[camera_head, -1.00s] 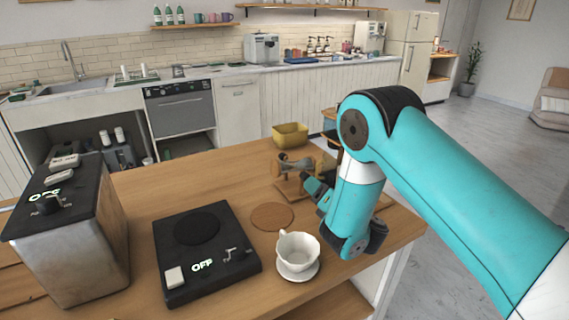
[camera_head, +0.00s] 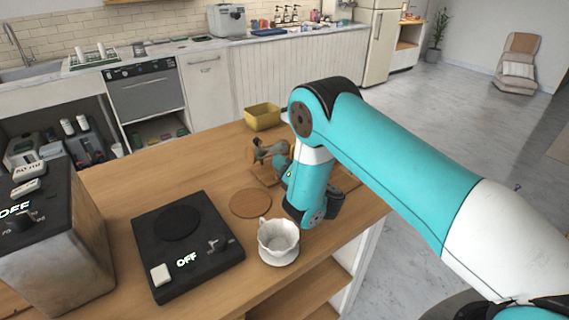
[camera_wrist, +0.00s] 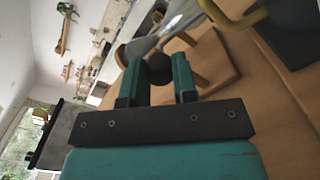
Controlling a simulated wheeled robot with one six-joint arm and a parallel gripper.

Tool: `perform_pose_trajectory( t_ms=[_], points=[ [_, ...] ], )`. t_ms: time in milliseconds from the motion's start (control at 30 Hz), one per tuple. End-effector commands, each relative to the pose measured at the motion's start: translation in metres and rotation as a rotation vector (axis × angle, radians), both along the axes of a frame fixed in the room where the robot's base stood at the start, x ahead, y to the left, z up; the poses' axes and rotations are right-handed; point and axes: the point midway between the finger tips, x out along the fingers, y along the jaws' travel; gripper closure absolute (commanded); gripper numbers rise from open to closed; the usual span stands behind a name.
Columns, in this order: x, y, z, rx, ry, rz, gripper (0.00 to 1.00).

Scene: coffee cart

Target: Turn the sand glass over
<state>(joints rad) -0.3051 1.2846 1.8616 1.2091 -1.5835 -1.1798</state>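The sand glass (camera_head: 270,151) lies about level across its wooden stand near the table's far right part, with a round wooden end at its left. In the wrist view its glass bulb (camera_wrist: 140,48) shows just beyond the fingertips, and the wooden base (camera_wrist: 215,62) lies at the right. My gripper (camera_head: 284,167) is at the near side of the stand, partly hidden by my arm. In the wrist view its two teal fingers (camera_wrist: 158,68) close on a dark round knob of the sand glass. The right end of the sand glass is partly hidden.
In front are a round cork mat (camera_head: 250,204), a white cup (camera_head: 279,236) on a saucer, a black scale (camera_head: 215,262) and a metal machine (camera_head: 60,255). The table's right edge is close to my arm.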

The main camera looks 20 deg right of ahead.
Motion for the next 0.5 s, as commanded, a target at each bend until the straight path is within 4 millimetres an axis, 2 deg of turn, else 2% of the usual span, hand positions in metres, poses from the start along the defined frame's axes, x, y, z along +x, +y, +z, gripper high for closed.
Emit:
perform_pose_trajectory(
  t_ms=[33,267,500],
  points=[
    [0.0000,-0.0057,0.0000,0.000,0.000,-0.004,0.97],
    [0.0000,-0.0032,0.0009,0.027,0.010,-0.004,0.97],
    [0.0003,-0.0032,0.0026,0.146,0.049,-0.005,0.97]
  ],
)
